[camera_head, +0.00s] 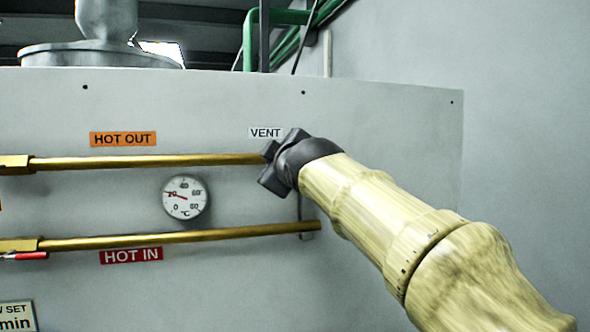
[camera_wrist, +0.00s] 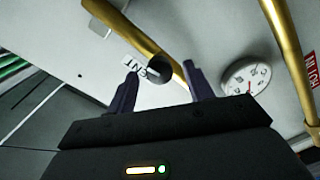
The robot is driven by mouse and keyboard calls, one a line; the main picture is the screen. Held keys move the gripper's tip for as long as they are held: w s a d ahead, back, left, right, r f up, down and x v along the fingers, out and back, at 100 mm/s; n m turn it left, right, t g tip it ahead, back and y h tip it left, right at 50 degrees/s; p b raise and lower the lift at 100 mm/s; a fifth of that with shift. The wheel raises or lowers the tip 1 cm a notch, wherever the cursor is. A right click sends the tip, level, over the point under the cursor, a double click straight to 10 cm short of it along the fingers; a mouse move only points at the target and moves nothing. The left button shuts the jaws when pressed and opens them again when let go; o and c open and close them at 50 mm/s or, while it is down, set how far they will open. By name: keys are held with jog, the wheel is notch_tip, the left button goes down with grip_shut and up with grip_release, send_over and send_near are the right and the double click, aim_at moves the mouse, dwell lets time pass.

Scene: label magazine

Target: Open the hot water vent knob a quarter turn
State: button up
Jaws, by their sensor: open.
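The vent knob (camera_wrist: 160,69) is a small dark round knob at the end of the upper brass pipe, beside the VENT label (camera_head: 265,132), which also shows in the wrist view (camera_wrist: 137,66). My gripper (camera_wrist: 160,76) is open, with one dark finger on each side of the knob in the wrist view. Gaps show between the knob and both fingers. I cannot tell how far the fingertips reach along it. In the head view my gripper (camera_head: 269,166) is at the right end of the upper pipe and hides the knob.
The upper brass pipe (camera_head: 150,162) runs below the HOT OUT label (camera_head: 123,139). The lower brass pipe (camera_head: 180,238) runs above the HOT IN label (camera_head: 131,256). A round thermometer dial (camera_head: 185,197) sits between them. The grey panel (camera_head: 400,130) is bare to the right.

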jog(key=b+v, duration=0.5)
jog(key=v, duration=1)
jog(key=shift+b, duration=0.35)
jog(key=shift+s, duration=0.15)
jog(key=m, duration=0.3)
jog(key=m+b, duration=0.1)
jog(key=m, duration=0.3)
jog(key=m+b, duration=0.1)
jog(key=m, duration=0.3)
jog(key=shift+s+d+f, duration=0.25)
jog(key=shift+s+f, duration=0.1)
jog(key=shift+w+r+p, duration=0.1)
jog(key=shift+r+p, duration=0.05)
jog(key=shift+p, duration=0.25)
jog(key=w+p, duration=0.1)
jog(key=p, duration=0.4)
jog(key=shift+w+a+r+p, duration=0.25)
jog(key=shift+w+p, duration=0.1)
jog(key=shift+p, duration=0.05)
